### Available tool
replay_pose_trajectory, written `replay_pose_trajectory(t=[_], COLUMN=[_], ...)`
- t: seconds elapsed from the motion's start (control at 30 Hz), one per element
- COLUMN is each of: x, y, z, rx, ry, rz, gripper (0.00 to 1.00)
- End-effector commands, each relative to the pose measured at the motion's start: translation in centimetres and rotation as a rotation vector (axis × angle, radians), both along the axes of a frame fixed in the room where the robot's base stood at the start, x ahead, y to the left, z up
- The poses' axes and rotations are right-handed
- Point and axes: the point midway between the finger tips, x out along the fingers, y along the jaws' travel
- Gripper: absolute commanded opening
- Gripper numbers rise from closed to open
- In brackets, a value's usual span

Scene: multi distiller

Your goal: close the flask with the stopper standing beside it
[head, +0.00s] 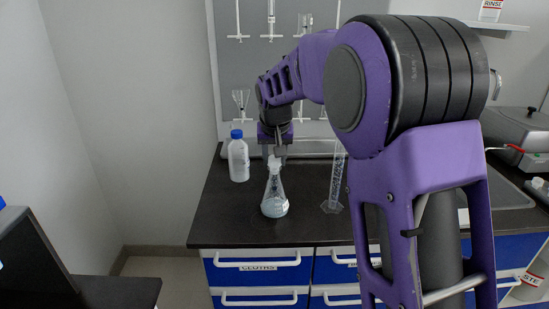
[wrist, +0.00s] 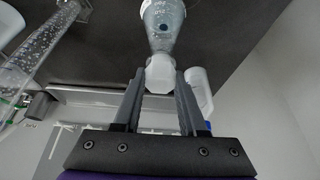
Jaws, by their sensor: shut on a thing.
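The clear conical flask (head: 274,196) stands upright on the dark bench, with pale liquid low in it. It also shows at the top of the wrist view (wrist: 163,22). The white stopper (wrist: 160,73) is between my fingertips, in line with the flask's neck. My gripper (head: 279,154) points down over the flask and is shut on the stopper, which shows as a small white piece at the flask's top in the head view (head: 273,162). I cannot tell whether the stopper is seated in the mouth or just above it; the rim is hidden.
A white bottle with a blue cap (head: 238,160) stands left of the flask, close to my gripper. A measuring cylinder (head: 337,180) stands to the right. A drying rack (head: 265,80) is behind. The bench's front left (head: 225,215) is clear.

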Motion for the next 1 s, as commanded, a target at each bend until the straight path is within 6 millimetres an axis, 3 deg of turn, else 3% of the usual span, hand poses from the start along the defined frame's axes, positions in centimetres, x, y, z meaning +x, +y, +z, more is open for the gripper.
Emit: replay_pose_trajectory(t=[0.57, 0.6, 0.7, 0.77, 1.0], x=[0.0, 0.0, 0.0, 0.01, 0.0], y=[0.0, 0.0, 0.0, 0.0, 0.0], z=[-0.61, -0.61, -0.6, -0.6, -0.59], rx=[0.0, 0.0, 0.0, 0.0, 0.0], ry=[0.0, 0.0, 0.0, 0.0, 0.0], rz=[0.0, 0.0, 0.0, 0.0, 0.0], gripper=[0.0, 0.48, 0.66, 0.76, 0.76])
